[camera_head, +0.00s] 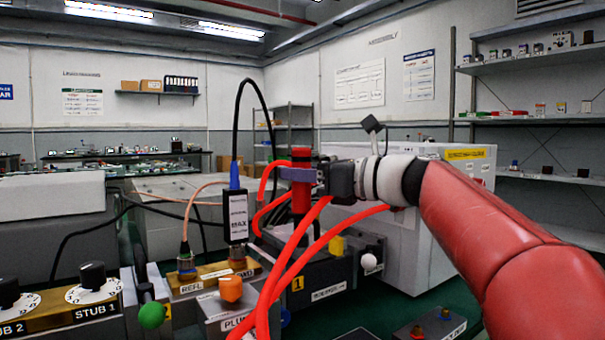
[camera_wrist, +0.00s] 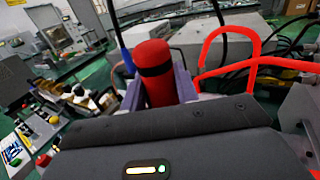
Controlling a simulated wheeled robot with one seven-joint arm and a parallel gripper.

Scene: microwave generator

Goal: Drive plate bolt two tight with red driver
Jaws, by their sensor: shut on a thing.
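The red driver (camera_head: 301,158) stands upright in my gripper (camera_head: 297,175), with a dark band around its handle. My gripper is shut on the handle, its purple-grey fingers on either side. In the wrist view the driver's red handle (camera_wrist: 154,75) rises between the fingers (camera_wrist: 160,90). The driver's lower end goes down behind red hoses, so its tip is hidden. It is above or near the dark block (camera_head: 328,276) marked 1. I cannot make out the plate bolts, and cannot tell whether the driver touches one.
Red hoses (camera_head: 325,246) loop in front of the driver. A black sensor box (camera_head: 236,216) with a cable stands close to its left. An orange knob (camera_head: 231,289), green knob (camera_head: 152,316) and white ball knob (camera_head: 369,262) stick up nearby. A large white cabinet (camera_head: 440,235) stands behind my arm.

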